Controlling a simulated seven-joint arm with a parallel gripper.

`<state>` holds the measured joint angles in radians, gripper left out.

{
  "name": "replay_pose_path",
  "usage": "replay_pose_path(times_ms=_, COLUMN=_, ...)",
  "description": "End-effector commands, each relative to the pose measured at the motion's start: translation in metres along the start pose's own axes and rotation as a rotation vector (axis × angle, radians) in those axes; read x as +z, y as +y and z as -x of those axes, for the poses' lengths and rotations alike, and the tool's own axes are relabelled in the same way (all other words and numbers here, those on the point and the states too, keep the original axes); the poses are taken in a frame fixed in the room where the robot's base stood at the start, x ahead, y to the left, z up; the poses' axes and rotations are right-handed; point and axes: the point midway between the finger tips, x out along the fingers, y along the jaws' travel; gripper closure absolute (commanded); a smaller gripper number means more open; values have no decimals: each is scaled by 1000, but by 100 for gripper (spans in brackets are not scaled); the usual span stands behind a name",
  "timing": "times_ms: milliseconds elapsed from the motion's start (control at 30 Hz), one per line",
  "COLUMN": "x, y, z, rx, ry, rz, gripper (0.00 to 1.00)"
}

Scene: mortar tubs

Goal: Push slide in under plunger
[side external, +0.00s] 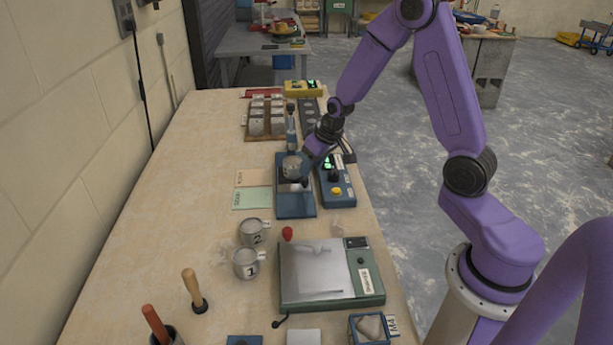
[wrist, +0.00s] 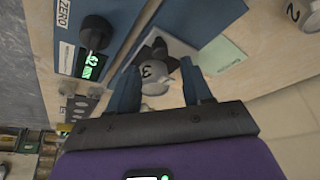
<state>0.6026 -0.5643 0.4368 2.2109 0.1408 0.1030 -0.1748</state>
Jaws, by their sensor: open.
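A blue stand (side external: 296,207) with an upright post (side external: 291,122) stands mid-bench. A grey metal tub (side external: 292,166) is on it, and the wrist view shows this tub marked 3 (wrist: 155,82). A pale plate (side external: 291,187), which looks like the slide, lies by the tub on the stand; it shows in the wrist view too (wrist: 184,46), with a dark knob-like part over it. I cannot make out the plunger clearly. My gripper (wrist: 160,84) is open, with the tub between its two blue fingers in the picture. Whether they touch it is unclear.
A blue control box (side external: 336,183) with a lit display and knob stands right beside the stand. Tubs 2 (side external: 252,233) and 1 (side external: 246,264) and a green scale (side external: 329,275) are nearer. A tray of moulds (side external: 265,119) is behind. Bench left of the cards is clear.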

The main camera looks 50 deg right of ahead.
Motion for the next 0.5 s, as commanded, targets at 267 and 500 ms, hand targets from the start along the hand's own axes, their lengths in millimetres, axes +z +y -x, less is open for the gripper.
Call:
replay_pose_path(times_ms=267, x=0, y=0, z=-35, rx=0, ry=-2, rz=0, gripper=50)
replay_pose_path(times_ms=500, x=0, y=0, z=-52, rx=0, ry=0, rz=0, gripper=50)
